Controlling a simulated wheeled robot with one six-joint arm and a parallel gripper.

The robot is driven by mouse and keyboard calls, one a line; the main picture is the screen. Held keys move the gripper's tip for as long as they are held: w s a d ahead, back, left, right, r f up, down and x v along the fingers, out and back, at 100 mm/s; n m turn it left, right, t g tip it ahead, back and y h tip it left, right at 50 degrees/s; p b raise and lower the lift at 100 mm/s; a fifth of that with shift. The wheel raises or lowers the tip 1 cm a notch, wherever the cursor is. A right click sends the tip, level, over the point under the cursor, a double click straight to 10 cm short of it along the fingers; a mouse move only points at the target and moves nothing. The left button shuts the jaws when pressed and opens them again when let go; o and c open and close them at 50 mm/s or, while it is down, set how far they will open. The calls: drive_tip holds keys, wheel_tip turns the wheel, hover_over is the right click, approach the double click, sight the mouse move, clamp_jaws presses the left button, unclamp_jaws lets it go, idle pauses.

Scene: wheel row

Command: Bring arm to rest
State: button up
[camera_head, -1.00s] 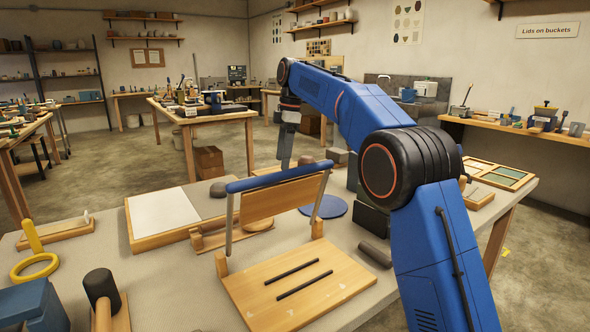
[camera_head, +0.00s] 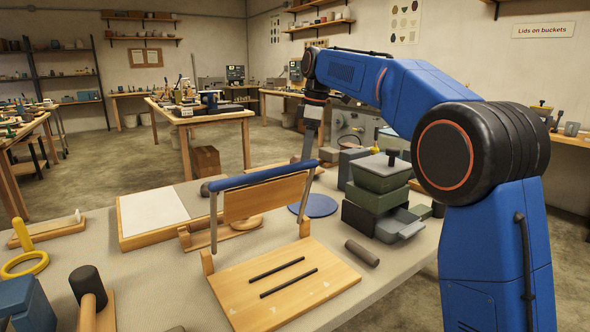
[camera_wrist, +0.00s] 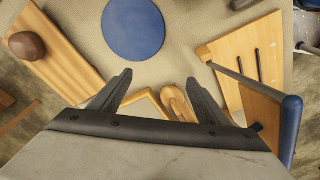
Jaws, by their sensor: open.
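My blue arm (camera_head: 400,90) reaches up from the right, and its forearm extends left to the wrist. My gripper (camera_head: 307,150) hangs pointing down beyond the wooden stand with the blue bar; its tips are hard to see in the head view. In the wrist view my gripper (camera_wrist: 158,82) is open, with its two dark fingers apart and nothing between them. A blue disc (camera_wrist: 133,28) lies on the table ahead of the fingers, and it shows in the head view (camera_head: 314,206) too.
The wooden stand (camera_head: 262,287) with a raised blue bar (camera_head: 258,178) is at the table's front. A stack of green and grey boxes (camera_head: 378,200) stands right of the disc, near my arm. A dark cylinder (camera_head: 362,252) lies in front. A wooden-framed board (camera_head: 150,212) lies left.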

drive_tip(key=s+d+f+m+t, duration=0.15)
drive_tip(key=s+d+m, duration=0.25)
drive_tip(key=s+d, duration=0.55)
drive_tip(key=s+d+f+m+t, duration=0.15)
drive_tip(key=s+d+m, duration=0.45)
drive_tip(key=s, duration=0.6)
drive_tip(key=s+d+f+m+h, duration=0.1)
drive_tip(key=s+d+f+m, duration=0.2)
drive_tip(key=s+f, duration=0.6)
drive_tip(key=s+d+f+m+t, duration=0.1)
drive_tip(key=s+d+f+m, duration=0.3)
drive_tip(key=s+d+f, duration=0.3)
drive_tip(key=s+f, duration=0.3)
drive_tip(key=s, duration=0.4)
drive_tip(key=shift+s+f+h, duration=0.2)
drive_tip(key=shift+s+h, duration=0.1)
drive_tip(key=shift+h, duration=0.1)
